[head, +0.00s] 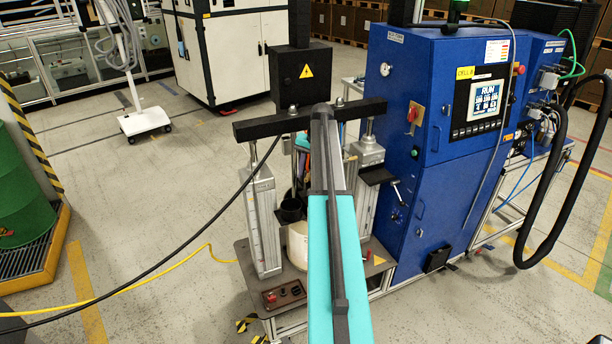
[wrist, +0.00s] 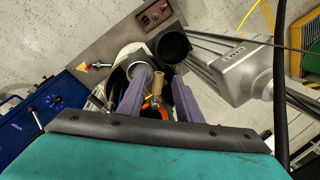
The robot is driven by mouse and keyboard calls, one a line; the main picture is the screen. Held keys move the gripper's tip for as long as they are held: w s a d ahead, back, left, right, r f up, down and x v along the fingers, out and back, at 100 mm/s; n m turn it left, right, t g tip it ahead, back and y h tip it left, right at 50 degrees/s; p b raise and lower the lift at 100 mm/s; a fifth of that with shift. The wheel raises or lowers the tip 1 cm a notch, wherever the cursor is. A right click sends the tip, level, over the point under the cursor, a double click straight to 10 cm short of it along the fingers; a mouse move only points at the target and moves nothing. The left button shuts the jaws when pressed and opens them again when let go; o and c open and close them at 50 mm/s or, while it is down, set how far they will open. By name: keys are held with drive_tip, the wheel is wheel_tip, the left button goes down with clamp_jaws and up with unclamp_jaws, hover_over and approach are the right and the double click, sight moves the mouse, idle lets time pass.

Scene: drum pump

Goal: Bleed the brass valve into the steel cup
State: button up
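My gripper (wrist: 160,82) shows in the wrist view with its two purple fingers apart. A small brass-coloured piece, likely the brass valve (wrist: 156,86), shows in the gap between them. I cannot tell whether either finger touches it. A grey cylinder (wrist: 140,72) is by the left fingertip. A dark open-topped cup (wrist: 172,44) stands just beyond the fingers; it looks black, and I cannot tell if it is the steel cup. It also shows in the head view (head: 291,211), left of my arm. My arm hides the gripper and valve in the head view.
A white drum (head: 298,244) stands on the pump's base plate (head: 256,284), between two grey upright cylinders (head: 262,225). A black crossbar (head: 270,123) spans above them. A blue control cabinet (head: 425,130) stands close on the right. A black cable (head: 190,238) hangs at left.

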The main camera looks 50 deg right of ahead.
clamp_jaws()
drive_tip(key=shift+a, duration=0.2)
drive_tip(key=shift+w+d, duration=0.1)
drive_tip(key=shift+w+a+r+m+h+b, duration=0.1)
drive_tip(key=shift+w+m+h+b, duration=0.45)
drive_tip(key=shift+m, duration=1.05)
drive_tip(key=shift+w+a+r+m+h+b, duration=0.1)
drive_tip(key=shift+w+m+b, duration=0.3)
drive_tip(key=shift+w+m, duration=0.85)
drive_tip(key=shift+w+m+h+b, duration=0.25)
drive_tip(key=shift+w+m+b, duration=0.15)
drive_tip(key=shift+m, duration=1.55)
